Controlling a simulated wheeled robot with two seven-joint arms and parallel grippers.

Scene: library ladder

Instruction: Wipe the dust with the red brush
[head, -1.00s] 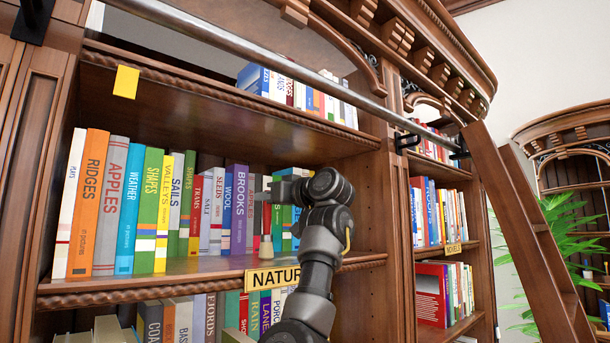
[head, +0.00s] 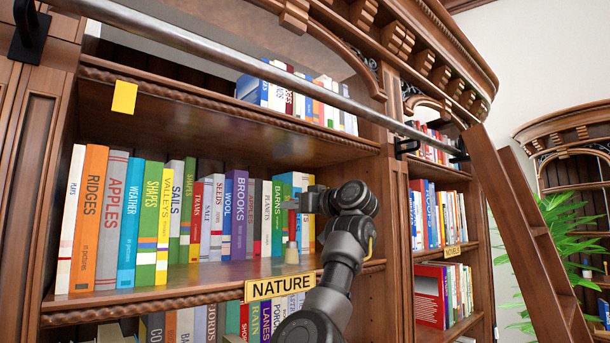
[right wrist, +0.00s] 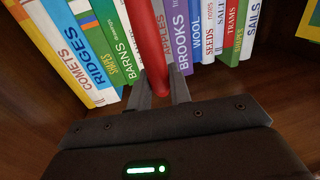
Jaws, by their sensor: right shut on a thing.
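My right gripper (head: 300,203) is shut on the red brush (head: 291,254) in front of the books on the middle shelf. Its pale bristle end hangs down close to the shelf board (head: 205,272); I cannot tell whether it touches. In the right wrist view the brush's red handle (right wrist: 152,45) stands between the two fingers (right wrist: 160,97). The bristles are hidden there. I cannot make out any dust on the shelf. My left gripper is not in view.
A row of upright books (head: 125,220) fills the back of the shelf. A NATURE label (head: 280,287) sits on the shelf's front edge. A yellow note (head: 124,97) hangs on the shelf above. A metal rail (head: 250,75) crosses in front, and a wooden ladder (head: 525,235) leans at the right.

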